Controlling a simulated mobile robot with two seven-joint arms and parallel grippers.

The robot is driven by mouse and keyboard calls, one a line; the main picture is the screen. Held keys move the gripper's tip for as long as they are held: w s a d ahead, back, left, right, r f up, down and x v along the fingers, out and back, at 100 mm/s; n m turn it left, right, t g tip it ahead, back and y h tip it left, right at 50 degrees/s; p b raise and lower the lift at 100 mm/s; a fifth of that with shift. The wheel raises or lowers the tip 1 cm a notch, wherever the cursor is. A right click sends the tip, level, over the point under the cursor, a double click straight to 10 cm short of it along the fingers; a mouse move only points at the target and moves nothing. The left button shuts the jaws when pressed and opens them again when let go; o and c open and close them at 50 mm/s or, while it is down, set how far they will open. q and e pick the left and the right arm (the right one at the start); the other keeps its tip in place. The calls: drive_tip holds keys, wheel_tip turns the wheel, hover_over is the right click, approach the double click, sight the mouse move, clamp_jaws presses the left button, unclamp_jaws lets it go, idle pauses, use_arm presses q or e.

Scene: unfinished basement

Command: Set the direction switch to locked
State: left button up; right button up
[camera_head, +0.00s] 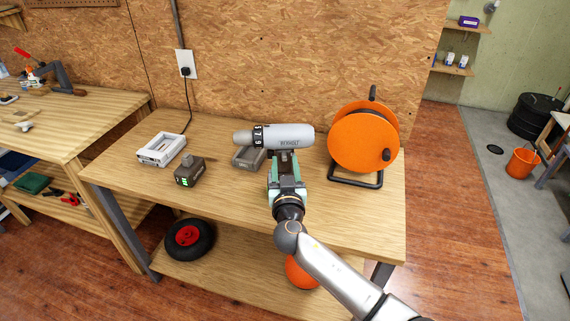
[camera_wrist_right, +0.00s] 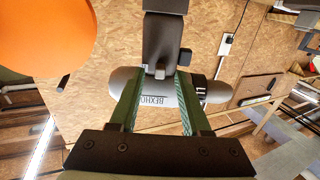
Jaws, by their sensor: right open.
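A grey cordless drill (camera_head: 290,135) with dark printed lettering stands on the workbench, its chuck end to the left. In the right wrist view the drill body (camera_wrist_right: 160,95) is upside down, with its dark handle (camera_wrist_right: 162,35) running upward. A small dark tab (camera_wrist_right: 160,71), apparently the direction switch, sits where handle meets body; its position cannot be told. My right gripper (camera_head: 285,160) is open in front of the drill. Its green fingertips (camera_wrist_right: 160,78) lie either side of the tab; contact cannot be told. It hides much of the handle in the head view. My left gripper is out of view.
An orange cable reel (camera_head: 362,137) stands close to the right of the drill. A dark battery (camera_head: 188,172) and a white charger (camera_head: 162,149) lie to the left. The workbench (camera_head: 225,205) is clear at its front. A wheel (camera_head: 190,238) lies on the lower shelf.

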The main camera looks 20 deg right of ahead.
clamp_jaws()
idle(0.3)
idle(1.1)
